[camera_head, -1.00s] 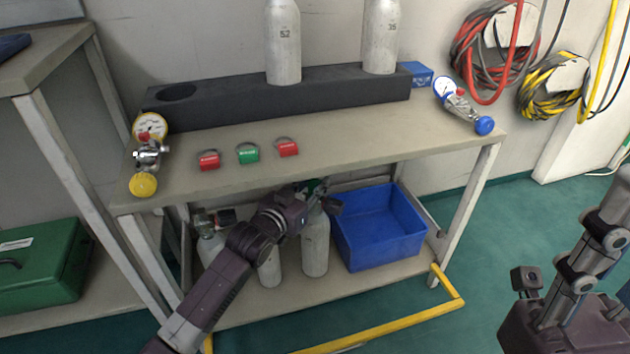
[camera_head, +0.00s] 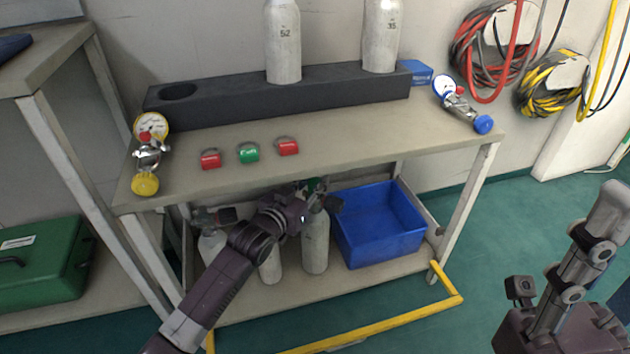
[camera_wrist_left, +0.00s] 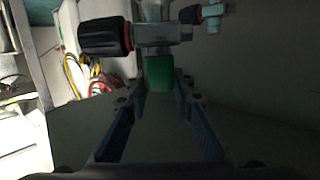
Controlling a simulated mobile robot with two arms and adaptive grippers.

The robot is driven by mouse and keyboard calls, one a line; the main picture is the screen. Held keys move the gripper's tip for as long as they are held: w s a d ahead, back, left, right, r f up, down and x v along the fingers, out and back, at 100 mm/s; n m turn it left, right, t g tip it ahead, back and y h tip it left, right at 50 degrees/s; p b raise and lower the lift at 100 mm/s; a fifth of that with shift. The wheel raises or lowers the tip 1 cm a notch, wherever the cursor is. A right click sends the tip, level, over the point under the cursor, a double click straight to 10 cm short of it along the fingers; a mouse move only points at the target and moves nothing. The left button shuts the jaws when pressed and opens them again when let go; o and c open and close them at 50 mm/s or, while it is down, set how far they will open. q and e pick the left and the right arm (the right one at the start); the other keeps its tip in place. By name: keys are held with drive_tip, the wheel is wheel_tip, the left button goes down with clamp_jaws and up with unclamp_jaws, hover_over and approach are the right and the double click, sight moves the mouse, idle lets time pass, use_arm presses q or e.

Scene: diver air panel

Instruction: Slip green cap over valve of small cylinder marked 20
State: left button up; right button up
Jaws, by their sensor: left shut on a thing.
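My left gripper (camera_head: 322,197) is below the table top, at the valve of a small grey cylinder (camera_head: 315,243) on the lower shelf. It is shut on the green cap (camera_wrist_left: 159,79), which sits between the fingertips in the left wrist view. The cap adjoins the metal valve body (camera_wrist_left: 160,35) with its black and red knob (camera_wrist_left: 105,36); I cannot tell how far it is over the outlet. No number is readable on the lower cylinders. My right gripper (camera_head: 600,235) shows partly at the lower right, away from the table; its jaw opening is unclear.
More small cylinders (camera_head: 270,265) stand left of the held one, close to my arm. A blue crate (camera_head: 378,255) is to the right. A yellow rail (camera_head: 385,327) runs in front.

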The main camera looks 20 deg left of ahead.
use_arm(q)
drive_tip(key=shift+f, duration=0.4)
drive_tip(key=o, duration=0.8)
drive_tip(key=v, duration=1.2)
drive_tip(key=shift+f, duration=0.1)
